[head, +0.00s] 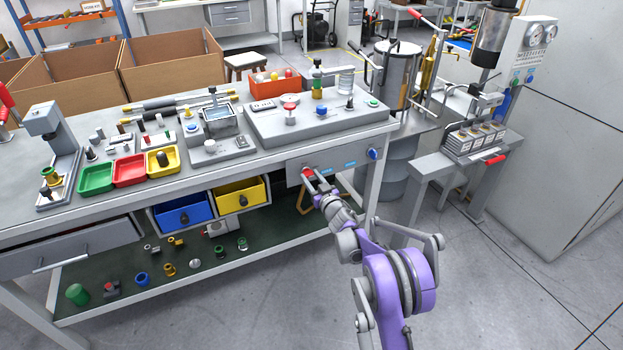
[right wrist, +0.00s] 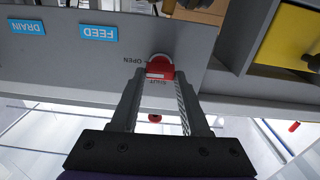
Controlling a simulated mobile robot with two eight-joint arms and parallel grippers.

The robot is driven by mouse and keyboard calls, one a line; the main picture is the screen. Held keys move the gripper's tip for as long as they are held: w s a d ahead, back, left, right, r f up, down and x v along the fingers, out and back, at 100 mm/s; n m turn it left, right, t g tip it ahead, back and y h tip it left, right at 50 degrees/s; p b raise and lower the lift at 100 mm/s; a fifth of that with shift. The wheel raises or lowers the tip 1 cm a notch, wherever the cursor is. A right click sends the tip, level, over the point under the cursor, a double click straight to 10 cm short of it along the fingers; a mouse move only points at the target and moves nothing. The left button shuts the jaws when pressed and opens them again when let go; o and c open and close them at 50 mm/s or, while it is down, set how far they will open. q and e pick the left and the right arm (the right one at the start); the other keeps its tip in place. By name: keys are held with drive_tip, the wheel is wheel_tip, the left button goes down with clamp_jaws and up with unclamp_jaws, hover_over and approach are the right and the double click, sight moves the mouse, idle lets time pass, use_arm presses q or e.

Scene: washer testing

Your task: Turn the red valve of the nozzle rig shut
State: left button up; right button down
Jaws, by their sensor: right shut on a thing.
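The red valve (head: 307,172) is a small round knob on the grey front panel (head: 336,163) of the nozzle rig below the tabletop. In the right wrist view the red valve (right wrist: 160,66) sits between the fingertips of my right gripper (right wrist: 160,76), which is shut on it. An OPEN label (right wrist: 134,60) is beside the knob, and another small word is partly hidden under its rim. My right gripper (head: 314,179) also shows in the head view, reaching up from the lower right. My left gripper is not in view.
Blue FEED (right wrist: 98,33) and DRAIN (right wrist: 27,27) labels are on the same panel. A blue knob (head: 372,154) is at its right end. Yellow (head: 241,195) and blue (head: 181,213) bins are left of the panel. The floor at the lower right is clear.

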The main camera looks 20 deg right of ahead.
drive_tip(key=n, duration=0.4)
drive_tip(key=shift+a+b, duration=0.1)
drive_tip(key=shift+b, duration=0.2)
drive_tip(key=n, duration=0.4)
drive_tip(key=shift+f+n, duration=0.1)
drive_tip(key=shift+n, duration=0.3)
drive_tip(key=n, duration=0.4)
drive_tip(key=shift+a+f+n, duration=0.1)
drive_tip(key=shift+n, duration=2.1)
drive_tip(key=shift+c, duration=1.9)
unclamp_jaws()
